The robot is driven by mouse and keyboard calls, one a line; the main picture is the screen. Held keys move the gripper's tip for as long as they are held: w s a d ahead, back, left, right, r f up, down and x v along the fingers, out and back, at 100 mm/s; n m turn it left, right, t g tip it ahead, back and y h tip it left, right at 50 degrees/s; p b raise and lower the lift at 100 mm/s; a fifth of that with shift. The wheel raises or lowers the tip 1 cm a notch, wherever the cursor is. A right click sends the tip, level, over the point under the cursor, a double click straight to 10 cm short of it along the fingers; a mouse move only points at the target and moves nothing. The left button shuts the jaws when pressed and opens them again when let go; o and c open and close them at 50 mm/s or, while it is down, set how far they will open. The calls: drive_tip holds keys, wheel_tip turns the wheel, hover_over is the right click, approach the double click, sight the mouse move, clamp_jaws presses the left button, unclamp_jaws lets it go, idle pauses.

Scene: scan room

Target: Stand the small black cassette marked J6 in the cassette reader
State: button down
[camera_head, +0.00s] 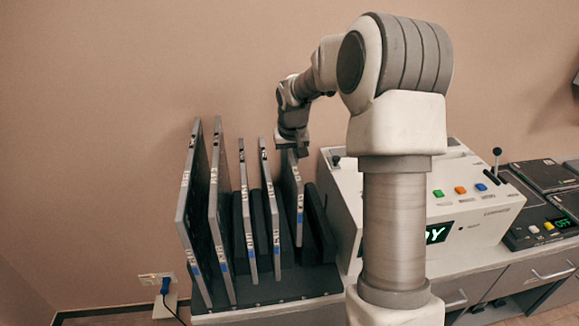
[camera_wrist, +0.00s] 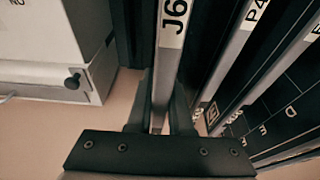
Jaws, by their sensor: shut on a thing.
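The cassette marked J6 (camera_wrist: 170,45) shows its pale grey edge and white label in the wrist view. My gripper (camera_wrist: 160,112) is shut on it, with one finger on each side. In the head view my gripper (camera_head: 292,146) is at the top of the rightmost cassette (camera_head: 297,196) in the rack; this cassette stands upright there. The white machine (camera_head: 472,208), apparently the cassette reader, stands right of the rack with coloured buttons and a green lit display. My arm hides part of its front and top, and I cannot make out its slot.
The dark rack (camera_head: 262,290) holds several other upright cassettes left of the J6 one, standing close by. A dark console (camera_head: 535,222) is far right. The wall is close behind.

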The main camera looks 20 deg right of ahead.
drive_tip(key=shift+r, duration=0.2)
drive_tip(key=shift+r+p, duration=3.25)
drive_tip(key=shift+r, duration=1.15)
